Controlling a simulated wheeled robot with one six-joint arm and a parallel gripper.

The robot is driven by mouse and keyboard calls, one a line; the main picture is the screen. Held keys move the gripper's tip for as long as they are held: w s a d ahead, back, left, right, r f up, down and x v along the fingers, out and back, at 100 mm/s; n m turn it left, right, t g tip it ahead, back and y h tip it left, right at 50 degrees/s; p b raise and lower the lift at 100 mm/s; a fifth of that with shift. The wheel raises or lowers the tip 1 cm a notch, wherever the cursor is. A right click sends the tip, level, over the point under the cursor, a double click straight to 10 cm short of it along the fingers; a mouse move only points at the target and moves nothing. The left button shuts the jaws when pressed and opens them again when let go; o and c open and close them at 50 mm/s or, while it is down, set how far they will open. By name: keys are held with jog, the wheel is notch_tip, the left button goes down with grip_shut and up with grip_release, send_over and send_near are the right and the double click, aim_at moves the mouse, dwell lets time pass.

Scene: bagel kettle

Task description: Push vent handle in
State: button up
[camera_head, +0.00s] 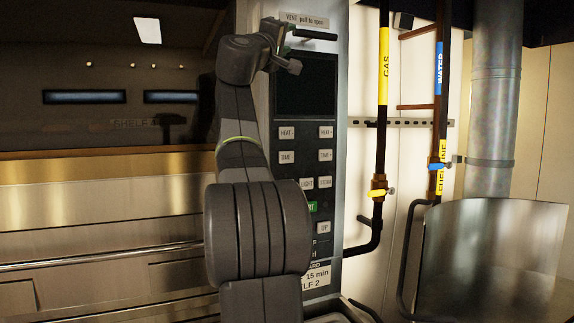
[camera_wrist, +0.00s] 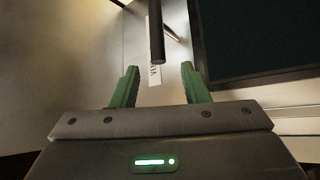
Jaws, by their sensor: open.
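The vent handle (camera_head: 315,34) is a black bar near the top of the control panel, just under a label reading "VENT pull to open" (camera_head: 305,20). In the wrist view the handle (camera_wrist: 156,35) is a dark rod lined up with the gap between the fingers. My gripper (camera_wrist: 160,77) is open, with two green fingers apart and nothing between them that I can make out. Whether a finger touches the handle cannot be told. In the head view my arm's wrist is just left of and below the handle and hides most of the gripper.
The panel's dark screen (camera_head: 306,84) and buttons lie below the handle. Oven doors (camera_head: 100,210) fill the left. To the right are a gas pipe (camera_head: 383,90), a water pipe (camera_head: 439,90), a flue (camera_head: 493,100) and a steel kettle (camera_head: 495,255).

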aim_at(297, 34)
jog(key=p+x, duration=0.4)
jog(key=x, duration=0.3)
jog(key=shift+w+r+p, duration=0.1)
jog(key=shift+r+p, duration=0.05)
jog(key=shift+p, duration=0.15)
jog(key=shift+p+x, duration=0.5)
jog(key=shift+x, duration=0.3)
jog(key=shift+d, duration=0.15)
